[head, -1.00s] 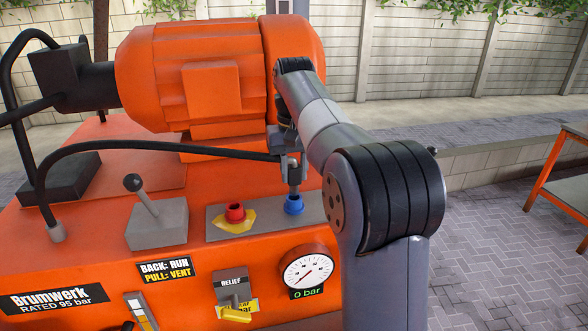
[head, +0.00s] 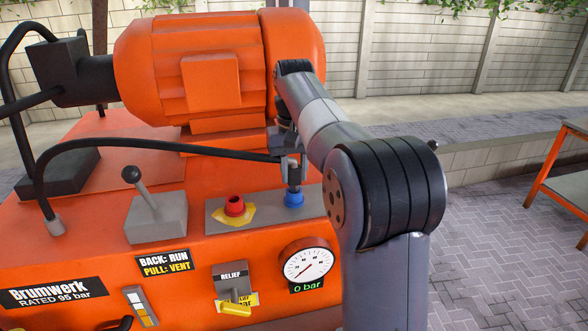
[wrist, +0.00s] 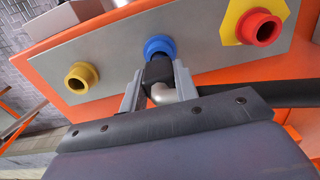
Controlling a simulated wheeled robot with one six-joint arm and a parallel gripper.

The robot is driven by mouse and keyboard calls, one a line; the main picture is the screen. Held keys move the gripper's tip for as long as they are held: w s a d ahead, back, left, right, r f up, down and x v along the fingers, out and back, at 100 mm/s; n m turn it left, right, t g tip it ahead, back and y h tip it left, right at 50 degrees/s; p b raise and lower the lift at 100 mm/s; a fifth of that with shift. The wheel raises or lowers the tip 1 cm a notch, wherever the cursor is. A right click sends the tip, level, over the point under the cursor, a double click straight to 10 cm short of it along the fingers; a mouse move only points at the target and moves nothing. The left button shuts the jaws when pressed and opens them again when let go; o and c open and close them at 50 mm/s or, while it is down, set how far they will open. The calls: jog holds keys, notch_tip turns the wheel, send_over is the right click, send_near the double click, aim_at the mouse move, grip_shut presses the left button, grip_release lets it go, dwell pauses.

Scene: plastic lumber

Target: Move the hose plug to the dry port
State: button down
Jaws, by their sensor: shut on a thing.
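My gripper (wrist: 158,88) is shut on the dark hose plug (wrist: 158,70), with one finger on each side of it. In the wrist view the plug's front end meets the blue port (wrist: 160,46); how deep it sits is hidden. In the head view my gripper (head: 292,163) is directly above the blue port (head: 293,199). The black hose (head: 160,148) arcs from the left to the gripper. The red port (head: 234,205) is left of the blue one, with a yellow patch around it. A brass-yellow port (wrist: 82,78) shows only in the wrist view, empty.
A lever (head: 146,198) on a grey block stands left of the ports. The gauge (head: 307,264) below them reads 0 bar. The orange motor (head: 205,75) rises behind. Open paving lies to the right.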

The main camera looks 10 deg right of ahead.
jog(key=shift+f+b, duration=0.45)
jog(key=shift+f, duration=0.45)
dwell(0.3)
jog(key=c, duration=0.6)
grip_release()
notch_tip(320, 180, up, 3)
jog(key=p, duration=0.3)
jog(key=shift+r+p, duration=0.65)
jog(key=shift+r, duration=1.35)
